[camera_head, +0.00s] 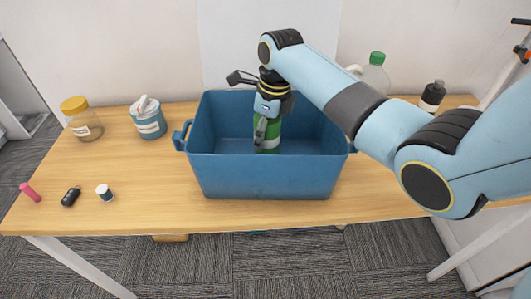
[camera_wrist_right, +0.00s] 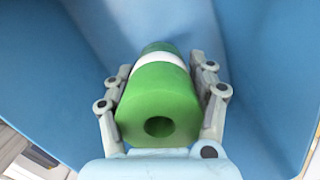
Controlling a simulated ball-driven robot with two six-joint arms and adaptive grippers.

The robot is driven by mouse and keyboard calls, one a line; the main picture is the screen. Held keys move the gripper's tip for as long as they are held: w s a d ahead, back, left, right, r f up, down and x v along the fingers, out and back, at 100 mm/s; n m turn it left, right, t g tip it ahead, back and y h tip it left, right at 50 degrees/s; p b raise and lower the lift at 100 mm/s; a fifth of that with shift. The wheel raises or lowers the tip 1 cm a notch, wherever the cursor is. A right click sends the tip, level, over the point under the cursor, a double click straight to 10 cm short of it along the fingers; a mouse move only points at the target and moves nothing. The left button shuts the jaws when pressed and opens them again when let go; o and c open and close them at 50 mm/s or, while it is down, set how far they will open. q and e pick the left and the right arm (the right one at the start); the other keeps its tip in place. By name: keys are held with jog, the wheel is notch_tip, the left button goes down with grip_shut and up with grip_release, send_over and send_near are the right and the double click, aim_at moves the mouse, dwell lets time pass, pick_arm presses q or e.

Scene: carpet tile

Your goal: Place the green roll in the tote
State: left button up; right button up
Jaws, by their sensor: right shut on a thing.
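The blue tote (camera_head: 265,178) stands on the wooden table in the middle of the head view, with its open top up. The green roll (camera_head: 268,131) is inside the tote's opening, roughly upright, with a white band around it. My right gripper (camera_head: 266,118) reaches down into the tote and is shut on the roll. In the right wrist view the roll (camera_wrist_right: 155,98) lies between both fingers of the gripper (camera_wrist_right: 160,95), its holed end facing the camera, with blue tote walls (camera_wrist_right: 262,70) around it. Whether the roll touches the tote floor is hidden. My left gripper is not in view.
A yellow-lidded jar (camera_head: 82,122) and a blue-white canister (camera_head: 147,120) stand left of the tote. A pink item (camera_head: 30,192), a black item (camera_head: 71,196) and a small jar (camera_head: 104,192) are at front left. A green-capped bottle (camera_head: 376,74) and dark bottle (camera_head: 432,96) stand behind my right arm.

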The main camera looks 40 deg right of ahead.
aim_at(265, 148)
jog(key=shift+f, duration=2.55)
jog(key=shift+f+b, duration=0.1)
jog(key=shift+b, duration=0.2)
jog(key=o, duration=1.3)
jog(key=shift+o, duration=0.2)
jog(key=r, duration=0.4)
jog(key=s+r+p, duration=0.1)
jog(key=r, duration=0.3)
jog(key=d+r, duration=0.1)
jog(key=r, duration=0.3)
jog(key=shift+s, duration=0.3)
